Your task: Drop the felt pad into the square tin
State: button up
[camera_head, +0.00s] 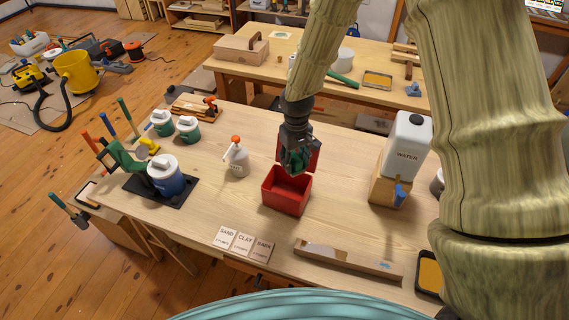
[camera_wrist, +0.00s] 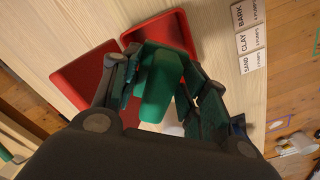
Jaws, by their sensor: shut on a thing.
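The square tin is a red, open-topped box (camera_head: 284,201) at the middle of the workbench in the head view. A red upright panel (camera_head: 315,150) shows behind it, perhaps its lid. My gripper (camera_head: 296,168) hangs over the tin's back part, pointing down. The wrist view shows my gripper (camera_wrist: 160,95) shut on a green piece (camera_wrist: 161,85), which I take for the felt pad. Two red surfaces lie beyond it in that view, one at the left (camera_wrist: 88,72) and one at the top (camera_wrist: 163,30). The fingers hide part of the tin and pad.
A white spray bottle (camera_head: 237,163) stands left of the tin, and a white water container (camera_head: 407,143) on a wooden block at right. Label cards (camera_head: 243,243) and a wooden tray (camera_head: 347,261) lie in front. Blue and green lidded pots (camera_head: 166,177) stand at left.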

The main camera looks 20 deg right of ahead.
jog(key=shift+w+d+f, duration=0.1)
jog(key=shift+w, duration=0.4)
jog(key=shift+s+a+f+b, duration=0.2)
jog(key=shift+s+f+b, duration=0.3)
jog(key=shift+b, duration=0.25)
jog(key=f+b, duration=0.1)
jog(key=w+f+b, duration=0.1)
jog(key=f, duration=0.1)
jog(key=shift+f, duration=0.15)
jog(key=shift+s+f+b, duration=0.35)
jog(key=shift+f+b, duration=0.15)
jog(key=shift+w+f, duration=0.1)
jog(key=shift+w, duration=0.05)
jog(key=o, duration=1.3)
jog(key=shift+o, duration=0.2)
